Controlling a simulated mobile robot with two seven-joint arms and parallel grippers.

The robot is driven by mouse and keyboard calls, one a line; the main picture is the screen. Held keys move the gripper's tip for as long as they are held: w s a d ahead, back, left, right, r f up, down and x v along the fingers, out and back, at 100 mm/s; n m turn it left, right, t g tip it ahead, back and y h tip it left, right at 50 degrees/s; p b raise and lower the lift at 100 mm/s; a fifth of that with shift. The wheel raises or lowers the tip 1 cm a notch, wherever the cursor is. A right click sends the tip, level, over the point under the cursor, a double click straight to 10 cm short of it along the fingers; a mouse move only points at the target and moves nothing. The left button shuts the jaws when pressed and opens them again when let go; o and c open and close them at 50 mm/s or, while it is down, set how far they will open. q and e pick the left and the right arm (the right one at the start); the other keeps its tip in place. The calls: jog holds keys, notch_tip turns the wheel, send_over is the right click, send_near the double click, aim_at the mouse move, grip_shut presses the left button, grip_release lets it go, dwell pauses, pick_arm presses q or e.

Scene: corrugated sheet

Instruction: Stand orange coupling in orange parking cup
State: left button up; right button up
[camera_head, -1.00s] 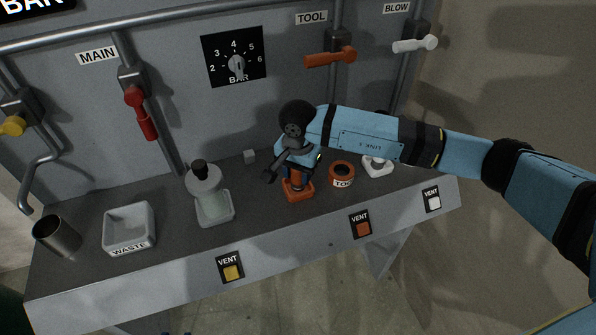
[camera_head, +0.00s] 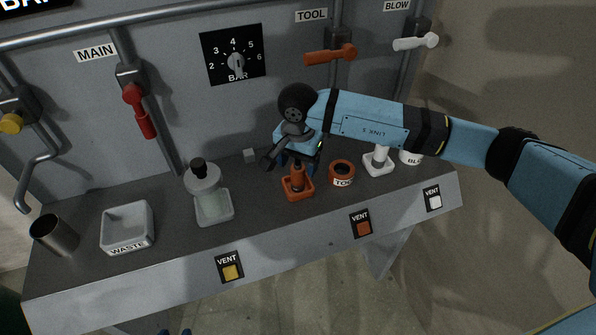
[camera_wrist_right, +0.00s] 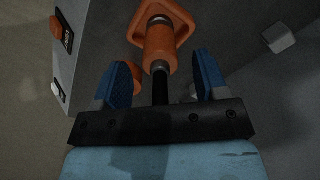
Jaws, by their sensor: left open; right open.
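The orange coupling (camera_head: 297,182) stands upright in a square orange parking cup (camera_head: 299,195) on the bench. In the right wrist view the coupling (camera_wrist_right: 160,48) shows in front of the fingers, with the square cup (camera_wrist_right: 180,14) around its far end. My right gripper (camera_head: 299,164) is open just behind and above the coupling. In the wrist view its two blue fingers (camera_wrist_right: 160,84) are spread, with a dark stem between them and no clear contact. Two blue tips of my left gripper (camera_head: 175,332) barely show at the bottom edge, apart and far from the coupling.
An orange ring-shaped cup labelled TOOL (camera_head: 342,173) stands close right of the coupling. Farther right are a white coupling (camera_head: 380,157) and a white labelled cup (camera_head: 411,158). The wall is close behind.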

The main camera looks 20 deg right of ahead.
aim_at(298, 168)
notch_tip(298, 168, up, 10)
dwell(0.3)
jog(key=shift+s, duration=0.1)
dwell(0.3)
